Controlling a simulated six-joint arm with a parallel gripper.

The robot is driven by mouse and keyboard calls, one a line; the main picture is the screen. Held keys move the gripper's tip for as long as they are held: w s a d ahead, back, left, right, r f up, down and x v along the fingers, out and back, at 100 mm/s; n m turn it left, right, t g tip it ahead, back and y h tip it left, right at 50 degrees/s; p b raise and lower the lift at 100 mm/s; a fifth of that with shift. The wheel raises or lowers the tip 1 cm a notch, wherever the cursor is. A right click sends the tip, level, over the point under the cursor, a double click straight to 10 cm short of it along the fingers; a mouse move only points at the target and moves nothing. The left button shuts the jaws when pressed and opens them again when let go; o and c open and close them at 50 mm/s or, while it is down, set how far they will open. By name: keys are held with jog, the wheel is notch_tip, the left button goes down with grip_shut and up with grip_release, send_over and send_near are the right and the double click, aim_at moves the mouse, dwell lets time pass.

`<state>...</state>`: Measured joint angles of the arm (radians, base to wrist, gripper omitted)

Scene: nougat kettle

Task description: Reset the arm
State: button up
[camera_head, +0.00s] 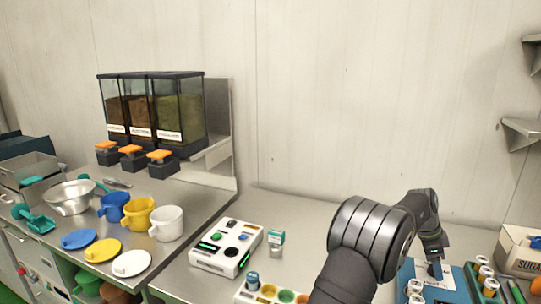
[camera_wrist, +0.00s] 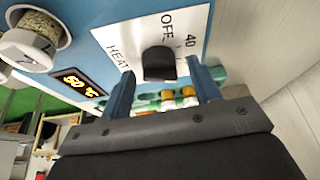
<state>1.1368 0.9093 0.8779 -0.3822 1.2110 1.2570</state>
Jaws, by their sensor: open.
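My gripper (camera_wrist: 165,95) is open in the wrist view, its two blue fingers on either side of and just below a black knob (camera_wrist: 159,64). The knob sits on a white plate (camera_wrist: 120,32) marked OFF, 40 and HEAT on a blue panel. I cannot tell whether the fingers touch the knob. A lit display (camera_wrist: 83,82) on the panel reads about 50 °C. In the head view my arm reaches over the right bench, with my gripper (camera_head: 436,262) above the blue heater box (camera_head: 459,290).
Vials with orange caps (camera_head: 484,272) stand right of the heater, near a sugar box (camera_head: 518,252). A white device with buttons (camera_head: 213,257) lies left of my arm. Cups, lids and a steel bowl (camera_head: 70,196) fill the left bench. The wall is close behind.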

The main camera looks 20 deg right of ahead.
jog(key=n+t, duration=0.1)
jog(key=n, duration=0.1)
jog(key=n+h, duration=0.1)
jog(key=n, duration=0.2)
jog(key=shift+s+t, duration=0.15)
jog(key=shift+t, duration=0.25)
jog(key=shift+s+a+n+t, duration=0.1)
jog(key=shift+n+t, duration=0.9)
jog(key=shift+n, duration=1.5)
jog(key=o, duration=0.9)
jog(key=shift+o, duration=0.2)
jog(key=s+a+r+n+t+y, duration=0.1)
jog(key=s+a+r+n, duration=0.3)
jog(key=s+a+r, duration=0.5)
jog(key=s+a+r+n+t, duration=0.1)
jog(key=s+a+r+n, duration=0.25)
jog(key=a+r, duration=0.8)
jog(key=a+x, duration=0.1)
jog(key=x, duration=0.8)
jog(key=shift+f, duration=0.5)
